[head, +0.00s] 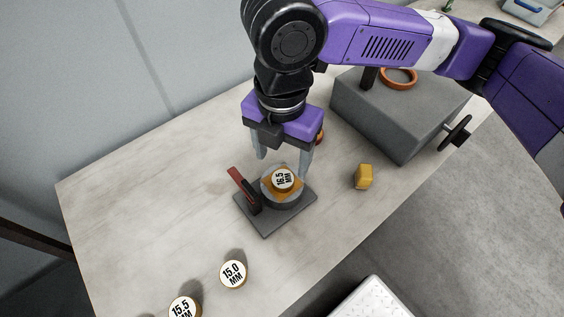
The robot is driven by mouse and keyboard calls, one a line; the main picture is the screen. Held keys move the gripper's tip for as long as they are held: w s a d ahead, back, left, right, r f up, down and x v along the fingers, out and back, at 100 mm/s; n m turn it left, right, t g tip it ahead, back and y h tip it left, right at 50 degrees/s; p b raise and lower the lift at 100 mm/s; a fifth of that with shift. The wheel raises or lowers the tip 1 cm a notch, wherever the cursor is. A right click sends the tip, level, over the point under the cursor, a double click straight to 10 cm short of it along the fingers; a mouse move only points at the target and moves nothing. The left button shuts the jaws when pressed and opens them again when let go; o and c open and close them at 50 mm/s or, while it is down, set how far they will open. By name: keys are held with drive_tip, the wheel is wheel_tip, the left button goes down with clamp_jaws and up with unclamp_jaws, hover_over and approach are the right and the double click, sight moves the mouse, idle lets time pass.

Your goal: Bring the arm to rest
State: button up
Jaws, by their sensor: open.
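My gripper (284,163) is at the end of my purple arm, pointing down over the worktable. Its two grey fingers are open and spread apart, just behind and above a gold piece labelled 16.5 MM (283,180). That piece sits in a round grey holder on a dark square base (267,226). A red-handled lever (240,184) stands at the left of the holder. I see nothing held between the fingers, and cannot tell whether they touch the piece or holder.
Gold pieces labelled 15.0 MM (233,273) and 15.5 MM (184,308) lie near the front. A yellow block (364,176) is right of the holder. A grey machine box (400,115) with an orange ring (399,79) stands behind. The table's (130,210) left side is clear.

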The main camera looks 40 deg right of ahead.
drive_tip(key=shift+r, duration=0.4)
